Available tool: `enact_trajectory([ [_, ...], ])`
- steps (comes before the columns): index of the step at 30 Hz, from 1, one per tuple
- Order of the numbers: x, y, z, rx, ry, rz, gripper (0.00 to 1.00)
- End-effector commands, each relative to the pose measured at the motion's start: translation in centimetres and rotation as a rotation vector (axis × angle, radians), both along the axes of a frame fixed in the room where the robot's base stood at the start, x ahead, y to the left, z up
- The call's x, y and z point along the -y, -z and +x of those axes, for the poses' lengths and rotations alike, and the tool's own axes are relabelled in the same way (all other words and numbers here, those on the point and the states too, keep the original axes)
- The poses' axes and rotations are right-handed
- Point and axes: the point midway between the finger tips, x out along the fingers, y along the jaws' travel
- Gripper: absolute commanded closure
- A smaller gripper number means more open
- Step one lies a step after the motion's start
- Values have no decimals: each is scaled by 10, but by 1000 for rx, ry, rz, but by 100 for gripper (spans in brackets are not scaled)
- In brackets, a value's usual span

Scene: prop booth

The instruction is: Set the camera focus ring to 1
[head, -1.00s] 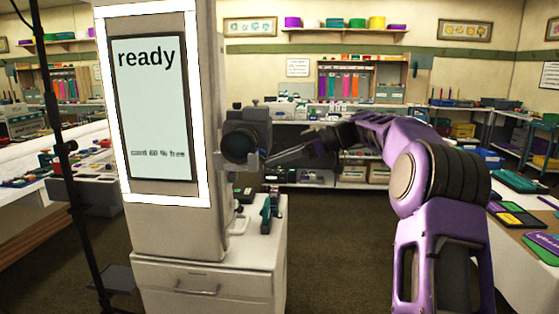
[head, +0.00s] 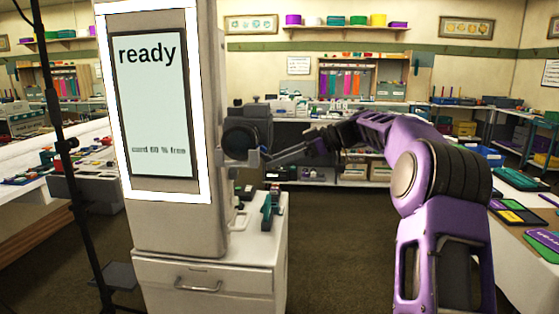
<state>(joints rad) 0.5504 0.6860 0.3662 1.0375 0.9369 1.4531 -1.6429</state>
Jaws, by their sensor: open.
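The dark camera (head: 248,122) is mounted on the right side of a tall grey booth column. Its round black lens, with the focus ring (head: 240,140), faces toward me; the ring's markings are too small to read. My gripper (head: 268,157) is at the end of my purple arm, reaching left, with its thin grey fingers beside the right lower side of the lens. The fingers are open. I cannot tell whether they touch the ring.
The booth screen (head: 153,105) reads "ready" inside a bright white frame. A white cabinet (head: 207,282) below holds a green and black tool (head: 270,205). A dark stand pole (head: 62,145) is at the left. A worktable (head: 525,250) is at the right.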

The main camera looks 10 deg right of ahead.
Motion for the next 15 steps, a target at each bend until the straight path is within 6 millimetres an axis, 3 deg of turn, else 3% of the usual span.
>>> enact_trajectory([
  [4, 6, -5, -2, 2, 1, 0, 50],
  [8, 25, -14, -7, 3, 4, 1, 50],
  [15, 77, -37, -24, 3, 5, 0, 50],
])
